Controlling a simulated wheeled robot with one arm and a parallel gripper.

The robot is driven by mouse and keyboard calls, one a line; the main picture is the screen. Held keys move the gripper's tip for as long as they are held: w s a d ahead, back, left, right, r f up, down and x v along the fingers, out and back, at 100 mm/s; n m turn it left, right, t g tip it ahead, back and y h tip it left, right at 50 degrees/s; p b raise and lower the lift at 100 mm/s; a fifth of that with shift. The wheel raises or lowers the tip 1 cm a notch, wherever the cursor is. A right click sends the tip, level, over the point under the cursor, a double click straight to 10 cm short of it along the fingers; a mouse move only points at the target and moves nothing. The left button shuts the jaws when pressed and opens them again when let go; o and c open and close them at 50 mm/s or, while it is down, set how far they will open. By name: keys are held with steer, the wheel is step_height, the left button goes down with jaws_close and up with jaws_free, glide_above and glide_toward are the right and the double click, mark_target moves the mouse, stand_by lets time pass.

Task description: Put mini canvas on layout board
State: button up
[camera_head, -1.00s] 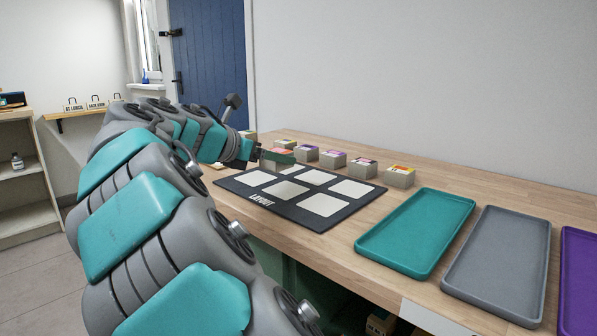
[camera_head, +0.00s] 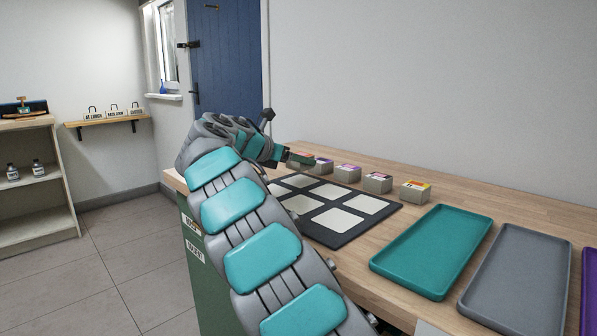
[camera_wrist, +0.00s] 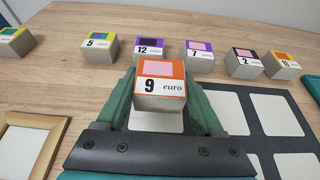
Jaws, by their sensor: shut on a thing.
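A mini canvas (camera_wrist: 160,86) with an orange border, a pink patch and the label "9 euro" is held between the two green fingers of my gripper (camera_wrist: 165,100) in the wrist view. Behind and below it lies the black layout board (camera_wrist: 270,145) with pale squares; one square shows just under the held canvas. I cannot tell whether the canvas touches the board. In the head view my gripper (camera_head: 300,160) is at the far left edge of the layout board (camera_head: 340,241), and the held canvas is mostly hidden there.
Several other priced canvases stand in a row behind the board, including one marked 12 (camera_wrist: 149,50) and one marked 5 (camera_wrist: 99,47). A wooden frame (camera_wrist: 62,122) lies left of the board. Teal (camera_head: 435,285) and grey (camera_head: 480,318) trays lie to the right.

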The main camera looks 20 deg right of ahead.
mark_target(293, 169)
step_height(293, 169, down, 4)
steer(key=shift+r, duration=0.25)
steer(key=o, duration=1.3)
steer(key=shift+f, duration=0.1)
steer(key=shift+o, duration=0.2)
steer(key=shift+b, duration=0.3)
steer(key=v, duration=1.2)
steer(key=shift+r, duration=0.2)
